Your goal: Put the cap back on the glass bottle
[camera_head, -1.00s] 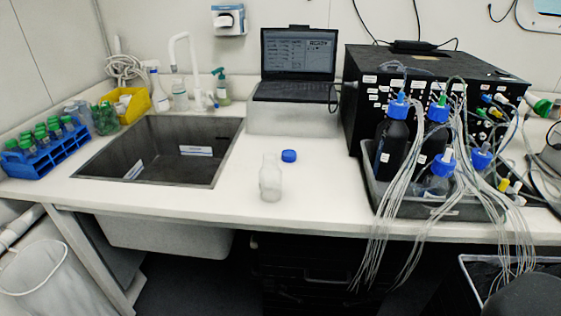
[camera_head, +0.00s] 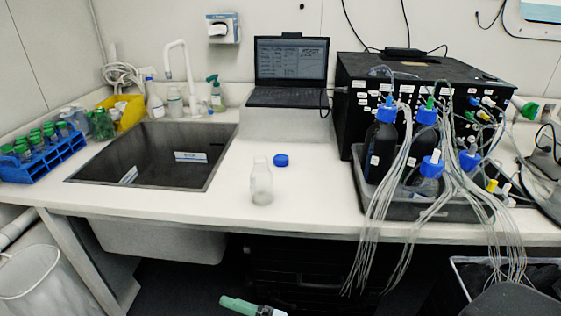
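The clear glass bottle (camera_head: 261,184) stands upright and uncapped on the white bench, right of the sink. The blue cap (camera_head: 281,160) lies on the bench just behind the bottle and to its right, apart from it. A green-tipped pale part (camera_head: 240,305) shows at the bottom edge, in front of and below the bench. My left gripper is out of view.
A sink (camera_head: 150,155) lies left of the bottle, with a blue tube rack (camera_head: 45,160) beyond it. A laptop (camera_head: 290,70) stands behind the cap. A tray (camera_head: 400,205) of blue-capped bottles with hanging tubing is at right. Bench around the bottle is clear.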

